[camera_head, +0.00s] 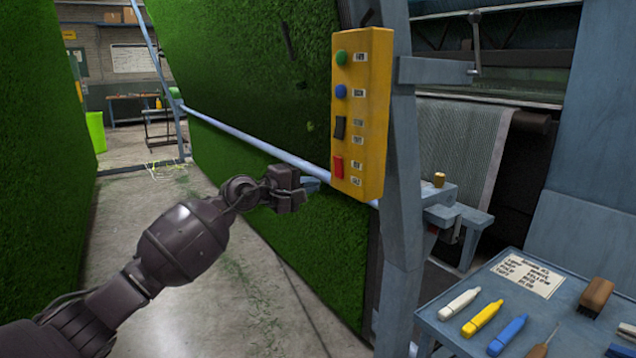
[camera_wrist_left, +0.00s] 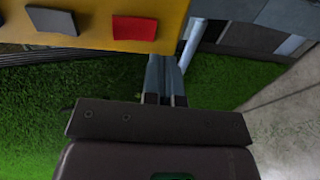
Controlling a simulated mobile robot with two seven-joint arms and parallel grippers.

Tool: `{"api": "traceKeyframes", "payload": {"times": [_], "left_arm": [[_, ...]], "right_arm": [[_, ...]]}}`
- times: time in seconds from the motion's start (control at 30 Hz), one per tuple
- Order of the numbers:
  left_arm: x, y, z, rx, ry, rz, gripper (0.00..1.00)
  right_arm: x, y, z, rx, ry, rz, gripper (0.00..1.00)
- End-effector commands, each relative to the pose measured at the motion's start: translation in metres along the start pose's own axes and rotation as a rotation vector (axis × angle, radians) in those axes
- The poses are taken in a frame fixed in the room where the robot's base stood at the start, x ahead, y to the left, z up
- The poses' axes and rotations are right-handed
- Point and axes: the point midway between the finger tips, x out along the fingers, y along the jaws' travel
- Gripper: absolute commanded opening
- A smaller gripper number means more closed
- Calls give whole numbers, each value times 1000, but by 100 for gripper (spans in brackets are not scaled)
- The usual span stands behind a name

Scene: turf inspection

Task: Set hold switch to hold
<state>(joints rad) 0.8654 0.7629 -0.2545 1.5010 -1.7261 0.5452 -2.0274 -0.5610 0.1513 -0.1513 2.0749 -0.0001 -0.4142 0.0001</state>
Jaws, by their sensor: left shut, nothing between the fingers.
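A yellow control box (camera_head: 373,100) is fixed to a blue-grey post. From top to bottom it carries a green button (camera_head: 341,57), a blue button (camera_head: 341,91), a black rocker switch (camera_head: 339,128) and a red switch (camera_head: 338,167). Small white labels beside them are too small to read, so I cannot tell which is the hold switch. My left gripper (camera_head: 313,184) is shut and empty, just left of the box's lower end. In the left wrist view its fingertips (camera_wrist_left: 165,62) are near the box's edge, close to the red switch (camera_wrist_left: 134,28). Contact is unclear. My right gripper is out of view.
A blue-grey post (camera_head: 401,200) stands right of the box. A pale horizontal bar (camera_head: 250,141) crosses a green turf sheet (camera_head: 235,60) behind my gripper. A bench (camera_head: 450,336) at lower right holds markers and a brush (camera_head: 596,293). Open concrete floor (camera_head: 250,290) lies below.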

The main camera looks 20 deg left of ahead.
Motion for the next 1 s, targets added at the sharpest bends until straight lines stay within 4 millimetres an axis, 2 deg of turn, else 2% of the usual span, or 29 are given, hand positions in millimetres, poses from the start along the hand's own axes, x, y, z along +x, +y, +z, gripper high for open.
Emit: {"api": "traceKeyframes", "payload": {"times": [0.03,0.2,0.4,0.6,1.0], "left_arm": [[-13,-2,-1,4,3,-2,0],[-46,-8,-1,3,3,-2,0],[-74,-14,-1,1,2,-1,0],[-87,-16,0,2,1,1,0],[-89,-15,0,2,1,2,0]], "right_arm": [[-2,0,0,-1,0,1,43],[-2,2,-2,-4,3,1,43],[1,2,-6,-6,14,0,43],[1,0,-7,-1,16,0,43],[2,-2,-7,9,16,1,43]]}}
